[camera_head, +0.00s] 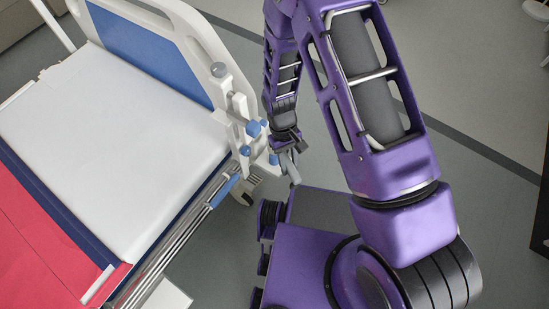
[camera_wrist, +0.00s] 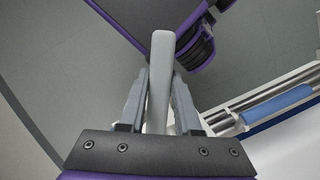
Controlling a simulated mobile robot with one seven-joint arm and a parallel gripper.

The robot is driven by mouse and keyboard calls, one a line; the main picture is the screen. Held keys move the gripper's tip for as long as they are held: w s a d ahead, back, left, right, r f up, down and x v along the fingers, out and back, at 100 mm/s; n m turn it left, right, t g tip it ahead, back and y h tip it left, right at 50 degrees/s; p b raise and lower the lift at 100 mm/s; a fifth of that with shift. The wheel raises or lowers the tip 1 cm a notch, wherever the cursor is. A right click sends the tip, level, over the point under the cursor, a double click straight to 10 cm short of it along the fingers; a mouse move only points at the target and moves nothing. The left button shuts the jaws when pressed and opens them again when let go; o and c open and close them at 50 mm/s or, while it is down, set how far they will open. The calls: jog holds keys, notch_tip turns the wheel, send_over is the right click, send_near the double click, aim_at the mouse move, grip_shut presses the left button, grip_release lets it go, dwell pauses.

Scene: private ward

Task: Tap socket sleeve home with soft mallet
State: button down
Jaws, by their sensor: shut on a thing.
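My gripper (camera_head: 284,136) hangs beside the corner of the bed's headboard. In the wrist view my gripper (camera_wrist: 161,76) is shut on a pale grey bar that looks like the handle of the soft mallet (camera_wrist: 161,55). The bar sticks out past the fingertips, and its grey end (camera_head: 291,169) shows below the gripper in the head view. I cannot make out the mallet's head for certain. White and blue fittings (camera_head: 253,129) sit at the bed corner, left of my gripper. I cannot tell which part is the socket sleeve.
The bed (camera_head: 110,140) with its white sheet and red cover fills the left side. Its side rail (camera_head: 175,240) with a blue grip runs close below the gripper. The white headboard frame (camera_head: 205,50) stands at the upper left of the gripper. Grey floor lies open behind.

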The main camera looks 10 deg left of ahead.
notch_tip(320, 180, down, 4)
jog(key=shift+b, duration=1.25)
notch_tip(320, 180, up, 5)
jog(key=p, duration=0.3)
jog(key=shift+p, duration=0.4)
jog(key=shift+r, duration=0.35)
jog(key=shift+f, duration=0.15)
jog(key=shift+f+b, duration=0.4)
jog(key=shift+f, duration=0.05)
notch_tip(320, 180, down, 4)
jog(key=b, duration=0.3)
jog(key=shift+f, duration=0.1)
jog(key=shift+r+p, duration=1.5)
jog(key=shift+r, duration=0.95)
